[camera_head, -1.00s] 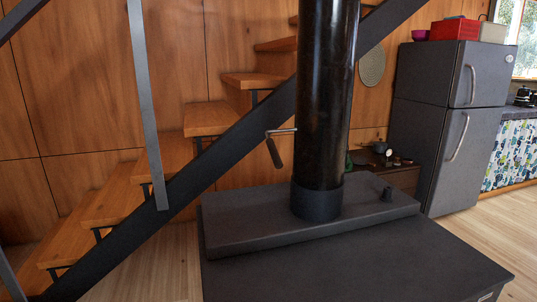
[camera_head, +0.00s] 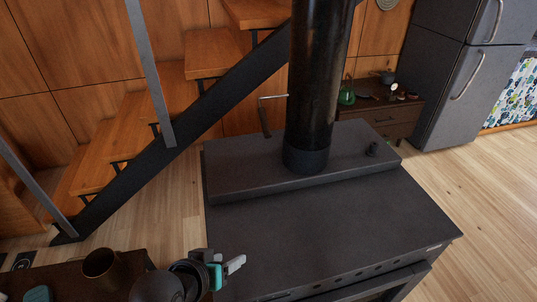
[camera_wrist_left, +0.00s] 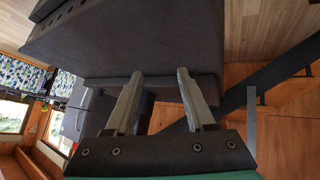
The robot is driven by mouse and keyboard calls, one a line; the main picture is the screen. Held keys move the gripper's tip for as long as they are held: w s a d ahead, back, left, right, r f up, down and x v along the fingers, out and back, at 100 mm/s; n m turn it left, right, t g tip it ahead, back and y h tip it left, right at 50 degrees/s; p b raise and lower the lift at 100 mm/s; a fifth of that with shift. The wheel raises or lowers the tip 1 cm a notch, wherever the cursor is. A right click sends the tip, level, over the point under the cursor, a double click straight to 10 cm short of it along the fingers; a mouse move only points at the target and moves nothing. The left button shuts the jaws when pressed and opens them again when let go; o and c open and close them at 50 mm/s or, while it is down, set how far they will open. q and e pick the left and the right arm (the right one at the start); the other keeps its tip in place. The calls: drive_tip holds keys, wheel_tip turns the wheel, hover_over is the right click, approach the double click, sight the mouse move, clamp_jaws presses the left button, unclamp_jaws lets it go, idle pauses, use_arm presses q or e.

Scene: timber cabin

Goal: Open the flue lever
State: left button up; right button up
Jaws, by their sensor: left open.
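The flue lever (camera_head: 265,119) is a thin bent metal rod with a dark handle hanging down, on the left side of the black flue pipe (camera_head: 318,85). The pipe rises from the raised top plate of the dark stove (camera_head: 330,215). My left gripper (camera_head: 240,263) is in front of the stove's near left corner, low in the head view, well apart from the lever. Its two fingers are spread and empty in the left wrist view (camera_wrist_left: 158,76). I cannot make out the lever in the wrist view. My right gripper is not in view.
A staircase with a black sloping stringer (camera_head: 190,110) stands behind and left of the stove. A brown cup (camera_head: 100,263) stands at the bottom left. A low cabinet (camera_head: 385,118) and grey fridge (camera_head: 465,70) are at the right. Wooden floor is clear right of the stove.

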use_arm(q)
drive_tip(key=w+d+r+n+t+h, duration=0.25)
drive_tip(key=w+r+t, duration=0.2)
drive_tip(key=w, duration=0.55)
drive_tip(key=n+t+y, duration=0.1)
drive_tip(key=n+t, duration=0.4)
approach(263, 126)
drive_tip(key=shift+m, duration=0.25)
drive_tip(key=b+x, duration=0.3)
drive_tip(key=x, duration=0.9)
drive_tip(key=shift+b+x, duration=0.4)
drive_tip(key=shift+x, duration=0.85)
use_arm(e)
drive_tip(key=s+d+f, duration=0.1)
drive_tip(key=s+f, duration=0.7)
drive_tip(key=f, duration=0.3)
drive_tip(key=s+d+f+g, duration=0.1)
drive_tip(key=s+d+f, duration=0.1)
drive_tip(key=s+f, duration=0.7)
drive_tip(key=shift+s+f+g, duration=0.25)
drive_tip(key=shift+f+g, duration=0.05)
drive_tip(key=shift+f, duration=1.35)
use_arm(q)
drive_tip(key=shift+s, duration=0.1)
drive_tip(key=shift+c, duration=0.2)
drive_tip(key=c, duration=0.7)
drive_tip(key=shift+r, duration=0.1)
clamp_jaws()
drive_tip(key=shift+d, duration=0.1)
